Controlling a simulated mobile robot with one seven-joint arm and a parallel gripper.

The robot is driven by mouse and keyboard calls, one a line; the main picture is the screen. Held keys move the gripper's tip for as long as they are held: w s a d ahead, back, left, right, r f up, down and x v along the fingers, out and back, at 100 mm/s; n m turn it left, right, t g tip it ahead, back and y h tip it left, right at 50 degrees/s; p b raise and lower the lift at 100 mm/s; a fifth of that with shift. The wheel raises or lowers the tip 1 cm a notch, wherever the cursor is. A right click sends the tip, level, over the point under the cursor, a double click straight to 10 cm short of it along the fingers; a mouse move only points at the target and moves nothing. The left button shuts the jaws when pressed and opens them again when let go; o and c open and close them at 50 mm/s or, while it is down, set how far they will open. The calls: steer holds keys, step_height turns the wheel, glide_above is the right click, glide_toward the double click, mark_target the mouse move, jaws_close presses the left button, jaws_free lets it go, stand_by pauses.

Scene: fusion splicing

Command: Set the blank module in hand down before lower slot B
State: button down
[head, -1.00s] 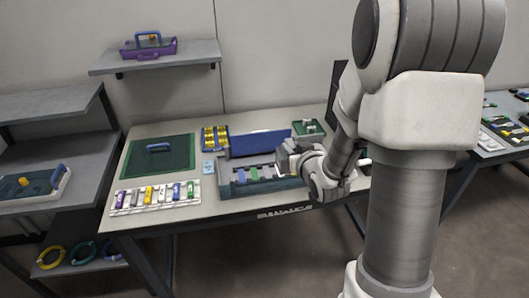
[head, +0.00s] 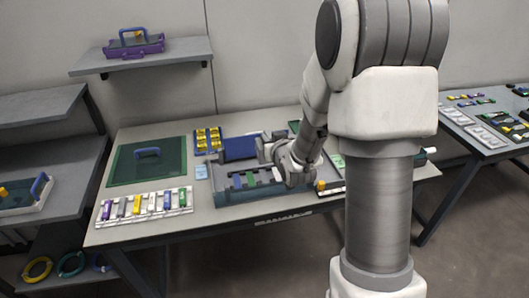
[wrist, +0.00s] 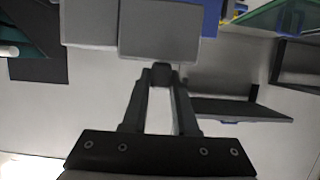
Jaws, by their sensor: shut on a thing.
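My gripper (wrist: 160,78) is shut on a small dark grip piece at the near end of a plain grey block, taken to be the blank module (wrist: 160,32), in the wrist view. In the head view my gripper (head: 268,150) is over the middle of the workbench, above the back right part of a grey-blue slotted unit (head: 228,200). The unit has dark slots with a blue and a green piece in it. The held module cannot be made out clearly there. Slot lettering is too small to read, so I cannot tell which is lower slot B.
A rack (head: 180,207) of coloured modules lies at the bench's front left, with a green mat (head: 120,175) behind it. A blue panel (head: 239,148) stands behind the slotted unit. Another grey block (wrist: 90,22) is left of the held one in the wrist view.

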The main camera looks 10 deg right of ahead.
steer(key=shift+w+a+f, duration=0.5)
steer(key=shift+w+a, duration=0.1)
steer(key=shift+a, duration=0.05)
steer(key=shift+f, duration=2)
steer(key=shift+f+b, duration=0.65)
steer(key=shift+b, duration=0.5)
steer(key=c, duration=0.7)
jaws_free()
steer(key=shift+r, duration=0.1)
